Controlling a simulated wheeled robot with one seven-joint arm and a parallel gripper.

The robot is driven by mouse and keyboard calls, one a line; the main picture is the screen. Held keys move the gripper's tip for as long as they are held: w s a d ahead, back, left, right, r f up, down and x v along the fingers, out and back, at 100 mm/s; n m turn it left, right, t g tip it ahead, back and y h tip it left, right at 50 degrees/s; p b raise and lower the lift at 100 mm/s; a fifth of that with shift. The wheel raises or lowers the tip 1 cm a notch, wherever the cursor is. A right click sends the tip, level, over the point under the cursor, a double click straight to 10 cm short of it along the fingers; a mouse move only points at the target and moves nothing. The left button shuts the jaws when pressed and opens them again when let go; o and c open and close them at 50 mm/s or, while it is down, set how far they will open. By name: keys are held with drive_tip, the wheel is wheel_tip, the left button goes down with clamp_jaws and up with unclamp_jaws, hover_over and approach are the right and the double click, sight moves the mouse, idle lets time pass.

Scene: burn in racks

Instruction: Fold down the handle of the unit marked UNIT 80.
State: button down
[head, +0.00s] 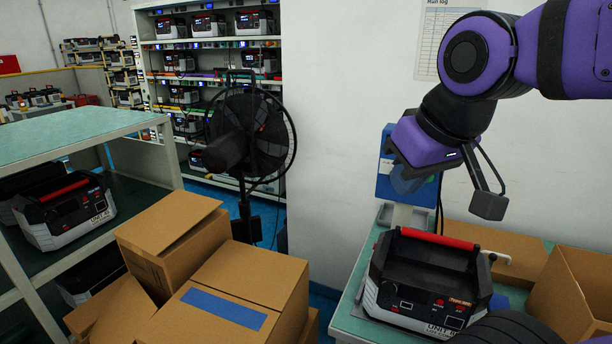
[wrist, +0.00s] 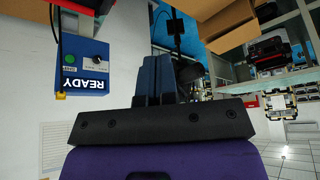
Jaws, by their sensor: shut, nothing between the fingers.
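A black and light-grey unit (head: 425,285) stands on the bench at the right in the head view. Its front label reads UNIT, but the number is partly hidden by a dark rounded part at the lower right. Its red handle (head: 440,239) stands up above the casing, running along the top. The handle cannot be made out surely there.
The blue box (head: 384,172) marked READY (wrist: 86,72) is on a post behind the unit. Open cartons (head: 575,290) stand at the right of the bench. Another unit (head: 65,210) sits on the left shelf, with cartons (head: 245,275) and a black fan (head: 250,135) between.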

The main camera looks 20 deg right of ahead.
drive_tip(key=w+d+f+m+g, duration=0.35)
drive_tip(key=w+d+m, duration=0.25)
drive_tip(key=d+m, duration=0.45)
drive_tip(key=w+d+f+m+g, duration=0.35)
drive_tip(key=w+d+m, duration=0.35)
drive_tip(key=d+m, duration=0.3)
drive_tip(key=d+f+m+y, duration=0.3)
drive_tip(key=d+f+m, duration=0.4)
drive_tip(key=d+f, duration=0.5)
drive_tip(key=shift+g, duration=0.3)
drive_tip(key=x, duration=0.2)
drive_tip(key=d+x, duration=0.1)
drive_tip(key=x, duration=0.1)
drive_tip(key=s+x, duration=0.1)
drive_tip(key=x, duration=0.2)
drive_tip(key=shift+d+f, duration=0.2)
drive_tip(key=shift+f, duration=0.05)
drive_tip(key=shift+m+h, duration=0.25)
drive_tip(key=shift+h, duration=0.05)
